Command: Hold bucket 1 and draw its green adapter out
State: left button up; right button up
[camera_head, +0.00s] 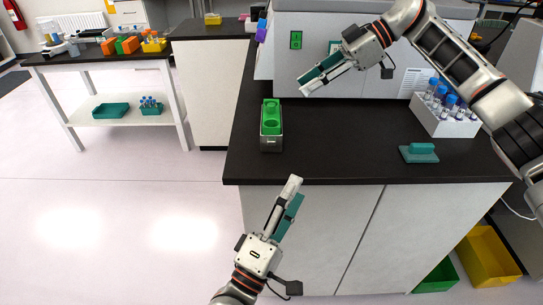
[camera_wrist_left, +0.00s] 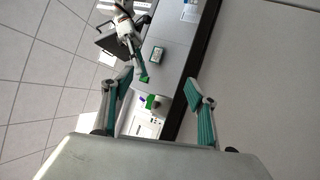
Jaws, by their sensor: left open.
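Bucket 1, a grey metal bucket (camera_head: 271,147), stands upright near the left edge of the dark counter in the head view. Its green adapter (camera_head: 271,107) sits in it, with its top showing above the rim. My left gripper (camera_head: 296,187) is open and empty, in front of the counter's front edge, below and apart from the bucket. Its spread fingers also show in the left wrist view (camera_wrist_left: 158,85). My right gripper (camera_head: 302,84) is above the counter, behind and to the right of the bucket, apart from it. Its finger gap is unclear.
A white rack of blue-capped tubes (camera_head: 446,122) and a teal block (camera_head: 419,153) stand on the counter's right side. A large grey machine (camera_head: 350,27) is behind. The middle of the counter (camera_head: 335,140) is clear. A side table (camera_head: 115,55) stands far left.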

aim_at(271, 136)
pick_arm(q)
jog(key=w+a+r+n+y, duration=0.1)
jog(key=w+n+y, duration=0.2)
jog(key=n, duration=0.4)
jog(key=w+a+r+n+y, duration=0.1)
jog(key=w+n+y, duration=0.2)
jog(key=n, duration=0.5)
jog(key=w+a+r+n+y, duration=0.1)
jog(key=w+a+n+y, duration=0.1)
jog(key=n+y, duration=0.2)
jog(key=shift+w+r+n+y, duration=0.2)
jog(key=shift+n, duration=0.65)
jog(key=shift+w+r+n+y, duration=0.2)
jog(key=shift+n, duration=0.65)
jog(key=shift+w+a+f+n+g+y, duration=0.25)
jog(key=shift+f+n+g, duration=0.2)
jog(key=shift+n, duration=0.45)
jog(key=shift+w, duration=0.5)
jog(key=shift+w+f, duration=0.1)
jog(key=shift+w, duration=3.3)
grip_shut()
